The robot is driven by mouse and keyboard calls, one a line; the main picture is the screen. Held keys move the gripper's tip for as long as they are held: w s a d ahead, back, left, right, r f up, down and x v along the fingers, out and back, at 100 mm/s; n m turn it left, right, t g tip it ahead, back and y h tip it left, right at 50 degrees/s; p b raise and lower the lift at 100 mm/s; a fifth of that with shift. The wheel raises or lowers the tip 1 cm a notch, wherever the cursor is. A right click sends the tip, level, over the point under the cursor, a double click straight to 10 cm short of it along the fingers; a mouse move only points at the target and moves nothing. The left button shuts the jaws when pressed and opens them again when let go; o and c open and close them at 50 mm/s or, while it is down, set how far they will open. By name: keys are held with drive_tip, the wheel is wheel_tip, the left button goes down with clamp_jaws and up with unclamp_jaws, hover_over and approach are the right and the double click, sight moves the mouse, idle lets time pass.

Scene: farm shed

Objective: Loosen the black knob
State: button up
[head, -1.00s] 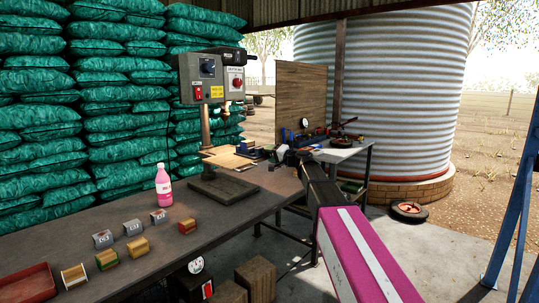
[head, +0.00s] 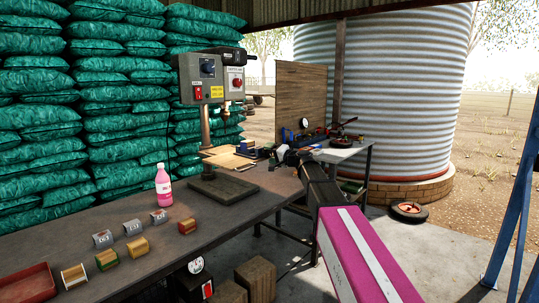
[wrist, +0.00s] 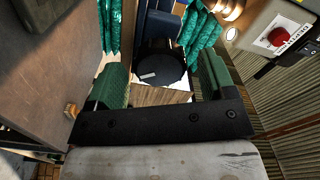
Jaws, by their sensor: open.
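The black knob (wrist: 161,69) shows in the wrist view as a dark round disc with a short white mark. It lies between the two green-padded fingers of my gripper (wrist: 160,76), with a gap visible on both sides. My gripper is open, and I cannot tell how far the knob is from the fingertips in depth. In the head view my gripper (head: 287,157) is at the right side of the drill press (head: 206,130), by its wooden board and blue fixture (head: 264,153). The knob is too small or hidden to make out there.
A pink bottle (head: 163,187), several small blocks and a red tray (head: 28,283) stand on the workbench (head: 150,222). A red button (wrist: 278,37) on the grey control box is at the upper right of the wrist view. A second table (head: 345,153) stands behind my arm.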

drive_tip(key=m, duration=2.9)
drive_tip(key=c, duration=1)
